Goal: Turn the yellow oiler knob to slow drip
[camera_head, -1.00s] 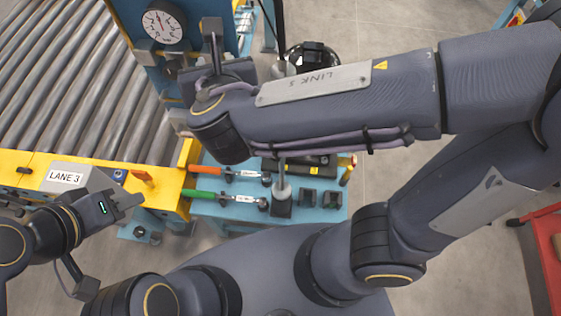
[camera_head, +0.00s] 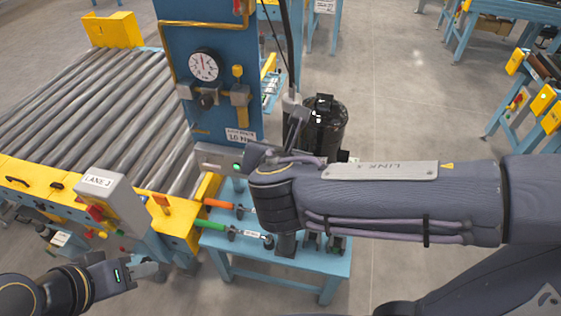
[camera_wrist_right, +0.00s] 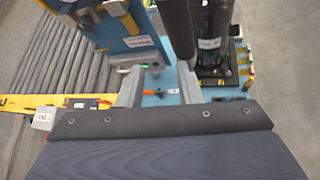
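The yellow oiler knob (camera_head: 238,71) sits on top of a grey fitting (camera_head: 239,96) on the upright blue panel (camera_head: 221,40), right of the round gauge (camera_head: 204,65). My right gripper (camera_head: 297,112) is right of the panel and lower than the knob in the picture, apart from it. In the right wrist view its two fingers (camera_wrist_right: 160,88) are spread with nothing gripped between them. That view shows the panel (camera_wrist_right: 120,40) at the upper left; I cannot single out the knob there. My left gripper (camera_head: 147,270) is low at the left, far from the knob; its finger gap is unclear.
A roller conveyor (camera_head: 90,110) fills the left, with a LANE 3 box (camera_head: 110,200) at its front. Wrenches with orange (camera_head: 218,203) and green handles (camera_head: 215,226) lie on a blue bench (camera_head: 285,262). A black cylinder (camera_head: 325,130) stands behind my right arm.

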